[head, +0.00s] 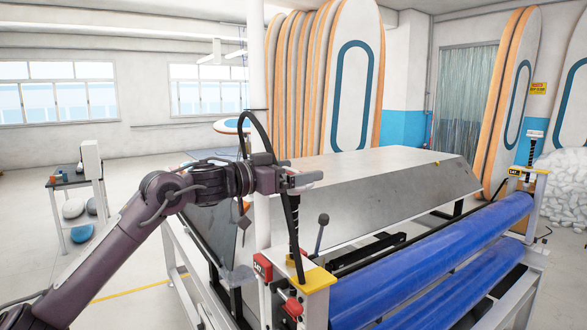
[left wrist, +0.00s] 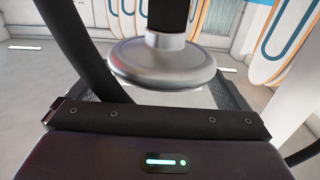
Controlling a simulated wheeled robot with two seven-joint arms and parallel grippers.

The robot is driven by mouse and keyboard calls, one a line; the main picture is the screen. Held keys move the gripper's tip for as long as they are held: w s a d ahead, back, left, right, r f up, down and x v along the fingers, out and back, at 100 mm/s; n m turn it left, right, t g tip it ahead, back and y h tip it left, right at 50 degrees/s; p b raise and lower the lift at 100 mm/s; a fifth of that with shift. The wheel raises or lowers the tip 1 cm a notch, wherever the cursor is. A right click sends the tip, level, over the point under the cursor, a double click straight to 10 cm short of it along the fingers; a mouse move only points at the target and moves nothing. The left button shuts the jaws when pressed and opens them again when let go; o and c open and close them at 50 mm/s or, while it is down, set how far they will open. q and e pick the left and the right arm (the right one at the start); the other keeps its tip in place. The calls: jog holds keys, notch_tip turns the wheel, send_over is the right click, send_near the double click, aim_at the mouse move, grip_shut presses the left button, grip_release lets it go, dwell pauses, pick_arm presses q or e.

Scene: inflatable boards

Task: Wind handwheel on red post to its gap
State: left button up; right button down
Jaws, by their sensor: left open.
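The red post (head: 316,277) stands at the front end of the blue rollers, with a yellow cap, a red number plate (head: 263,267) and a black spindle (head: 294,228) rising from it. My left gripper (head: 304,180) is at the top of this spindle. In the left wrist view the grey round handwheel (left wrist: 163,65), with a pale hub and black shaft, lies between my open jaws. The jaws are on either side of its rim; I cannot tell whether they touch it. The gap is not clear in either view. My right gripper is not in view.
Blue rollers (head: 430,262) run to a second yellow-topped post (head: 524,174) with a black plate and its own handwheel. A grey sloped machine bed (head: 380,197) lies behind. A black-knobbed lever (head: 322,228) stands close to the red post. Boards (head: 350,80) lean behind.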

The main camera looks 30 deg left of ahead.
pick_arm(q)
jog(key=c, duration=1)
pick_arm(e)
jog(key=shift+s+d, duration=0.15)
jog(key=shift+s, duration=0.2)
pick_arm(q)
jog(key=shift+n+y, duration=0.3)
jog(key=shift+y, duration=0.2)
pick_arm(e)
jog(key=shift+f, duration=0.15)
